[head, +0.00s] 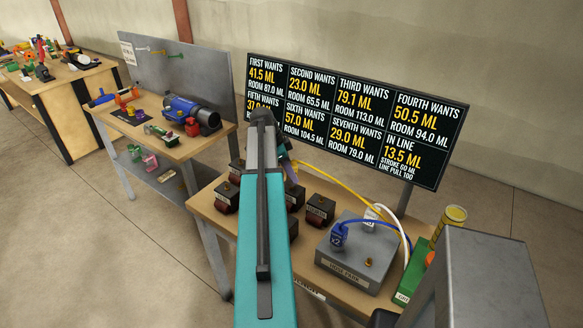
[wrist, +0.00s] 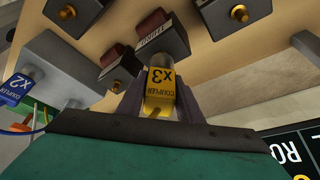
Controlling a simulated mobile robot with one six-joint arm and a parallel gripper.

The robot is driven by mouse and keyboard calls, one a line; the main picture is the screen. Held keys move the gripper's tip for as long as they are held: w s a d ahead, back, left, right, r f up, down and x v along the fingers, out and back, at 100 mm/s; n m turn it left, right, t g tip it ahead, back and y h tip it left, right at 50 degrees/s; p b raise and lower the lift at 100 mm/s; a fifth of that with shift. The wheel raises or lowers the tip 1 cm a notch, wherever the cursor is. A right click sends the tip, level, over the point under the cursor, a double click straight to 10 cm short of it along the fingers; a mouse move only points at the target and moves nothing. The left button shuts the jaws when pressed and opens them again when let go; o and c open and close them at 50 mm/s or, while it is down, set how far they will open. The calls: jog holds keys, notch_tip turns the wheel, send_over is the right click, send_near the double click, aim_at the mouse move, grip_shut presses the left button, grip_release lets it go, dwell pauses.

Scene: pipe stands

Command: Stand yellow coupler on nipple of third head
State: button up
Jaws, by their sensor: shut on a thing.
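My gripper (wrist: 160,92) is shut on the yellow coupler (wrist: 158,84), marked X3, in the wrist view. A silver end of metal shows just beyond the coupler, below a black head (wrist: 162,42) with a label; I cannot tell whether they touch. In the head view my gripper (head: 288,168) is over the group of black heads, largely behind my arm, and the coupler is hidden there. A labelled head (head: 320,209) with a brass nipple stands right of my arm.
The grey hose park (head: 345,277) holds the blue coupler (head: 338,236) and a white coupler (head: 370,216), with one bare brass nipple. The yellow hose (head: 345,187) arches to the right. A black sign (head: 355,125) stands behind the bench. A side bench (head: 160,147) is at left.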

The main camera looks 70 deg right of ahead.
jog(key=shift+f, duration=1)
jog(key=shift+f+b, duration=0.2)
jog(key=shift+b, duration=0.2)
jog(key=o, duration=1.1)
jog(key=shift+r, duration=0.15)
jog(key=shift+b+v, duration=1.8)
jog(key=shift+v, duration=4.95)
jog(key=shift+a, duration=0.1)
